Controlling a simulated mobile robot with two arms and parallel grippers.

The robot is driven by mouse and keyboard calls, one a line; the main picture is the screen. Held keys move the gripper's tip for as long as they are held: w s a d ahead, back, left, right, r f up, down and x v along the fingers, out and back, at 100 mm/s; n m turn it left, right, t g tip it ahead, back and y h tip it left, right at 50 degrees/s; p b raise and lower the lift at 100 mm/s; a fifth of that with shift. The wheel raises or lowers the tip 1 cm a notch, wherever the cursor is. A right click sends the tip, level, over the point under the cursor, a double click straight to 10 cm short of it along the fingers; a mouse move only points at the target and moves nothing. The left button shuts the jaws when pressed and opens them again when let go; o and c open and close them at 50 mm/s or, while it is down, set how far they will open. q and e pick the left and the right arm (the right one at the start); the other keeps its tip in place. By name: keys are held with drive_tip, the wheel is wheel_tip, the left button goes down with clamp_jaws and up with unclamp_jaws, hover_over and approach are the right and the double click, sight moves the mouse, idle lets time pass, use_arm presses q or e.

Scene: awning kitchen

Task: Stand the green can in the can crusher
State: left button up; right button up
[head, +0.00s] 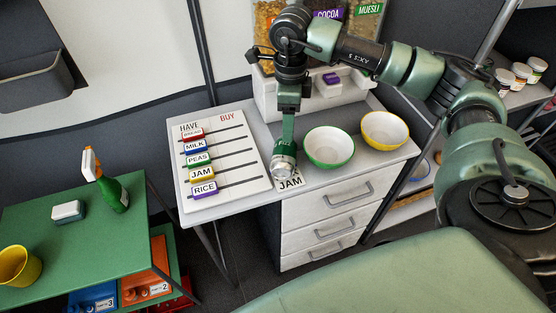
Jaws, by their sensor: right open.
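No green can and no can crusher can be made out in the head view. My right gripper (285,140) comes down from the upper right over the front of the white counter (241,208), and its jaws are open. A small round silvery object (284,166) shows at its lower end, by a card reading JAM. I cannot tell what this object is or whether the fingers touch it. My left gripper is not in view.
A green bowl (328,147) and a yellow bowl (385,130) stand just right of my right gripper. A HAVE/BUY board (235,150) lies left of it. Dispensers (268,20) stand behind. A green table (60,225) holds a spray bottle (113,192) and yellow cup (18,266).

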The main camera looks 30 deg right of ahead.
sight(284, 157)
drive_tip(key=f, duration=0.2)
drive_tip(key=f+p, duration=0.1)
drive_tip(key=f, duration=0.3)
drive_tip(key=shift+w+a+f+p, duration=0.15)
drive_tip(key=shift+a+f+p, duration=0.1)
drive_tip(key=shift+a+p, duration=0.1)
drive_tip(key=shift+f, duration=0.5)
clamp_jaws()
